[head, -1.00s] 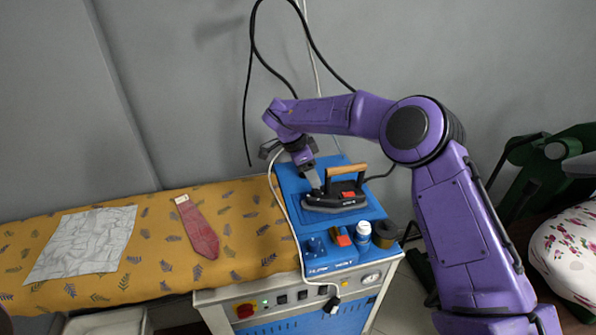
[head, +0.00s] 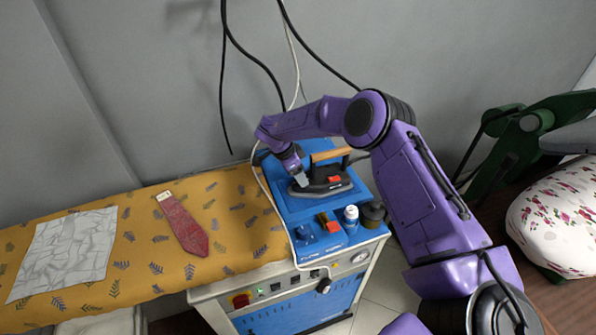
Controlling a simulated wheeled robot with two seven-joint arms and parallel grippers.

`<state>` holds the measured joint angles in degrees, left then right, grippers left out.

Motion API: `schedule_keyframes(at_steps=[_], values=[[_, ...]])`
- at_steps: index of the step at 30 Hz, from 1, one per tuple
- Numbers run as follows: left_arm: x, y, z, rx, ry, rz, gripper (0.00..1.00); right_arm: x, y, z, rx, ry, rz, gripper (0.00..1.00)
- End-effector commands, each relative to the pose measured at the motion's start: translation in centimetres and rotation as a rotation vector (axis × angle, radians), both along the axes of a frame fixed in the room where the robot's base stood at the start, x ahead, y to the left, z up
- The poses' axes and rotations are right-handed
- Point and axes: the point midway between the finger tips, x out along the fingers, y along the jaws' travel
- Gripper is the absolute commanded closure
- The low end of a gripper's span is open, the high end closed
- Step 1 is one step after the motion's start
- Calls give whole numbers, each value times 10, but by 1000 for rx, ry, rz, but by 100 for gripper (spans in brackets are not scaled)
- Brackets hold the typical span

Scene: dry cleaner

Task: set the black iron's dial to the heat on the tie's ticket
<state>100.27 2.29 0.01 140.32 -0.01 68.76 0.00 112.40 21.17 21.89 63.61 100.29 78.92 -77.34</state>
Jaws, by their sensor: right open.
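The black iron (head: 328,183) with a wooden handle and a red part on top rests on the blue top of the steam unit. The red tie (head: 184,226) lies on the yellow patterned board, with a small pale ticket (head: 164,195) at its narrow upper end; its writing is too small to read. My right gripper (head: 301,181) is open, pointing down at the left end of the iron, very close to it or touching; I cannot tell which. The iron's dial is too small or hidden to make out. My left gripper is not in view.
A blue and white steam unit (head: 300,302) stands right of the yellow board (head: 140,262). A white bottle (head: 351,214), a dark round pot (head: 373,213) and a red-topped item (head: 328,223) stand before the iron. A crumpled grey-white cloth (head: 66,253) lies left. Cables hang behind.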

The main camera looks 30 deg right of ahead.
Motion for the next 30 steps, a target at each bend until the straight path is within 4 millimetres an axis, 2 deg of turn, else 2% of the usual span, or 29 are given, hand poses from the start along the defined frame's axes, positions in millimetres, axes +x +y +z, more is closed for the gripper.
schedule_keyframes(at_steps=[4,5,9,10,20,30], values=[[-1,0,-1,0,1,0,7,-1,-1,-1,0,2,-1,44],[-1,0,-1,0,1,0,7,-1,-1,-1,0,2,-1,50],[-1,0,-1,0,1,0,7,-2,-1,-1,1,2,-2,96],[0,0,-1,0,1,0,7,-2,-1,-1,1,3,-1,99],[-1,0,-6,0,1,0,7,-1,0,-4,2,3,-35,99],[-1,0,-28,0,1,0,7,1,1,-7,2,3,-249,99]])
